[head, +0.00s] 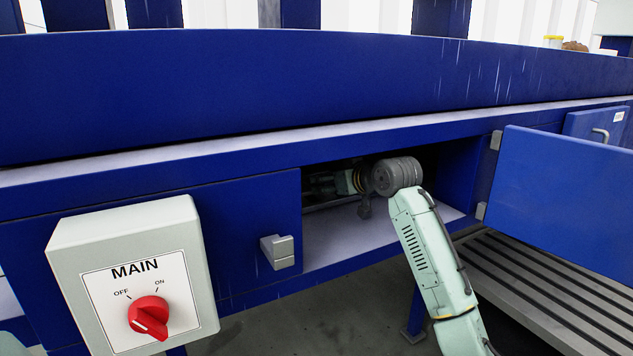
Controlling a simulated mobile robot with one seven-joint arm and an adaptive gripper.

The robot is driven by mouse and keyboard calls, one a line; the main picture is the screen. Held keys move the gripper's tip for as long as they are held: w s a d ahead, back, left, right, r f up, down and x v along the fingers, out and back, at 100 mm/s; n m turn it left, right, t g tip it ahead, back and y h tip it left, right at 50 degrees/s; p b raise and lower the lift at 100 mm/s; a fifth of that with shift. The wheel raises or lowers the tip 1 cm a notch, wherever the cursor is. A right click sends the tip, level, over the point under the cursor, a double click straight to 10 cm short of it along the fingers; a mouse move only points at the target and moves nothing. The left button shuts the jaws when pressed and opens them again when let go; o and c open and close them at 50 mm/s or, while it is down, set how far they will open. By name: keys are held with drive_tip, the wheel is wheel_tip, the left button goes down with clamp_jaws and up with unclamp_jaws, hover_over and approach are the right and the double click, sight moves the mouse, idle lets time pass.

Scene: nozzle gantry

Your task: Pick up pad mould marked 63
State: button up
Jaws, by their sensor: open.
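No pad mould marked 63 can be made out in the head view. My arm reaches through the open front of a compartment (340,240) under the blue bench. My gripper (318,186) shows only as a small dark shape in the shadow inside, left of my wrist. It is open. Its fingertips and whatever lies near them are too dark and too hidden to tell.
A blue door (565,195) stands open at the right of the compartment. A closed blue front with a grey handle (278,251) is at its left. A grey MAIN switch box (130,275) with a red knob stands at front left. A slatted surface (545,285) lies below the open door.

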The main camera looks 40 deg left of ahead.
drive_tip(key=shift+w+a+f, duration=0.2)
drive_tip(key=shift+a+f, duration=0.05)
drive_tip(key=shift+a, duration=0.2)
drive_tip(key=shift+c, duration=0.5)
clamp_jaws()
drive_tip(key=shift+r, duration=0.1)
